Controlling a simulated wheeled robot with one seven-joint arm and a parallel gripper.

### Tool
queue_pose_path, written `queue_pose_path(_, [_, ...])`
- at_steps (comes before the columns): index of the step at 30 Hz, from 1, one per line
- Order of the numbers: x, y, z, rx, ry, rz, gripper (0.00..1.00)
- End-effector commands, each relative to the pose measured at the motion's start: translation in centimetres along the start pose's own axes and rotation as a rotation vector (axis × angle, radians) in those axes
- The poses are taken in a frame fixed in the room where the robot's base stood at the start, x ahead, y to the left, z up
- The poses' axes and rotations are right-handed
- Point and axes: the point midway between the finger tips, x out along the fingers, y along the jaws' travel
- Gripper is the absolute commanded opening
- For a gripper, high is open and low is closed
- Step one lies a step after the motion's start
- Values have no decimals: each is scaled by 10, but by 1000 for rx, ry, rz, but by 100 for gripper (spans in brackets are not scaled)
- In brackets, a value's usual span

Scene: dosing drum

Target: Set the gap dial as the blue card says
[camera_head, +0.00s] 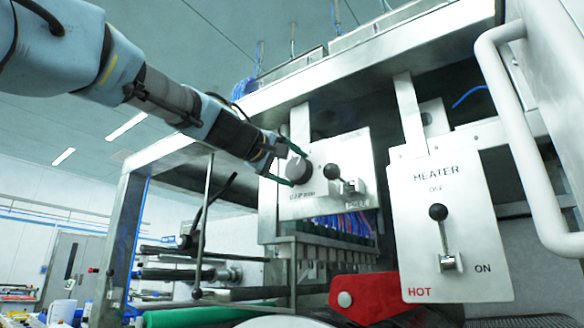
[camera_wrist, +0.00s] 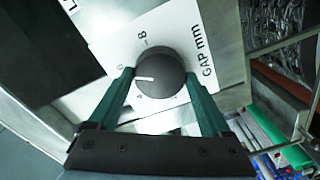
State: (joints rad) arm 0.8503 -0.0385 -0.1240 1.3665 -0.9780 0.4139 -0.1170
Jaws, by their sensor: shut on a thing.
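The gap dial (camera_head: 299,171) is a dark round knob on a pale panel (camera_head: 310,207) in the head view. In the wrist view the knob (camera_wrist: 165,66) has a white pointer line and the words GAP mm beside it. The pointer points left in the picture, between the 6 and 4 marks and nearer the 6. My gripper (camera_head: 294,168) is shut on the knob, one green finger on each side; it also shows in the wrist view (camera_wrist: 160,76). The blue card is not seen in either view.
A black-ball lever (camera_head: 332,171) stands close right of the dial. A heater panel (camera_head: 455,185) with its lever (camera_head: 438,212) up towards OFF hangs further right. A white tubular handle (camera_head: 520,140) and a red part (camera_head: 375,295) stick out nearby.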

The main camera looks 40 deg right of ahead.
Motion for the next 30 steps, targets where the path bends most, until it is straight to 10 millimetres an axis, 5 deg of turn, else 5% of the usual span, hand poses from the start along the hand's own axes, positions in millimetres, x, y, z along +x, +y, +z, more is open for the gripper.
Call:
queue_pose_path(5, [0,-1,0,0,-1,-2,26])
queue_pose_path(6, [0,-1,0,1,-1,-2,84])
queue_pose_path(10, [0,-1,0,1,-1,-2,99])
queue_pose_path(20, [-4,-1,0,2,1,0,100])
queue_pose_path(30, [-64,-3,2,3,3,1,100])
